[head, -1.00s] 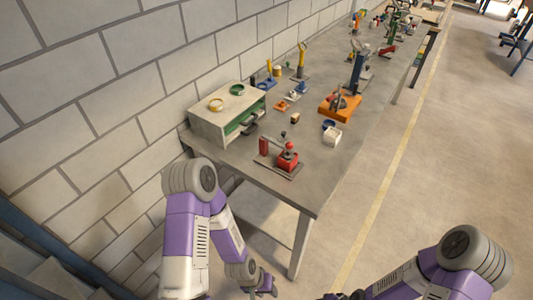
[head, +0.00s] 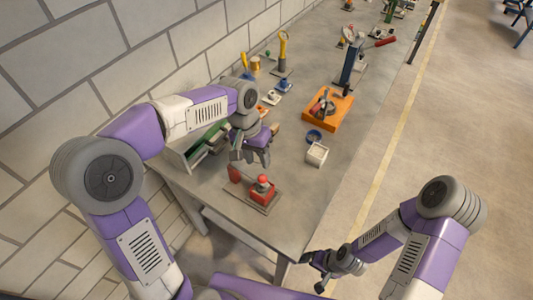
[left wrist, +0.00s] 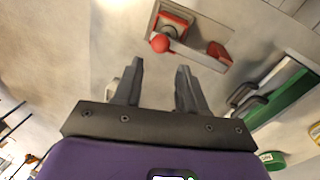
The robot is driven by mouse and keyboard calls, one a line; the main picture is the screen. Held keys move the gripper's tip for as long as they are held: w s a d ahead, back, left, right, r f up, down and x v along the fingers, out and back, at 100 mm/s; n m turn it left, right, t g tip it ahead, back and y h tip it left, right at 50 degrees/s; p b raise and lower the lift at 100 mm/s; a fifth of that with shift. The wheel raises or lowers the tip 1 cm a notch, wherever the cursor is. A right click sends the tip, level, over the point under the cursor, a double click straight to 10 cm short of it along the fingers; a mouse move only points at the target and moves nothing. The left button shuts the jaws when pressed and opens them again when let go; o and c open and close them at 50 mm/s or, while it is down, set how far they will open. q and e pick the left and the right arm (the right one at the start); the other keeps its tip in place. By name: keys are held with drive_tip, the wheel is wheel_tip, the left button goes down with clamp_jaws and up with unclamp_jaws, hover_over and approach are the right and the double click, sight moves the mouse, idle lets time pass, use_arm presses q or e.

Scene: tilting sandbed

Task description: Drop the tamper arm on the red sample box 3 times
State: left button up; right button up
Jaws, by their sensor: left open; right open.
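The tamper stands near the front edge of the bench on a flat base, with a red post (head: 234,173) at its left end. The red sample box (head: 263,194) sits at the other end, with the round red knob (head: 264,179) of the tamper arm above it. In the left wrist view the red knob (left wrist: 160,43) lies just beyond my fingertips. I cannot tell whether the arm touches the box. My left gripper (head: 251,159) is open and empty, above and behind the tamper. My right gripper (head: 314,271) is open and empty, low beside the bench's front corner.
A shelf box with green inside (head: 207,140) stands by the wall, partly hidden by my left arm. An orange tray (head: 327,112), a white container (head: 317,153) and a blue ring (head: 314,136) lie further back.

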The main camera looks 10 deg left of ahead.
sight(262, 176)
use_arm(q)
drive_tip(key=shift+s+d+f+b, duration=0.15)
drive_tip(key=shift+d+f+b, duration=0.05)
drive_tip(key=shift+f, duration=0.95)
drive_tip(key=shift+s+d+f+b, duration=0.15)
drive_tip(key=shift+f+b, duration=0.1)
drive_tip(key=shift+f, duration=0.95)
drive_tip(key=shift+s+d+f+b, duration=0.15)
drive_tip(key=shift+d+f+b, duration=0.05)
drive_tip(key=shift+f, duration=0.95)
drive_tip(key=shift+c, duration=0.5)
clamp_jaws()
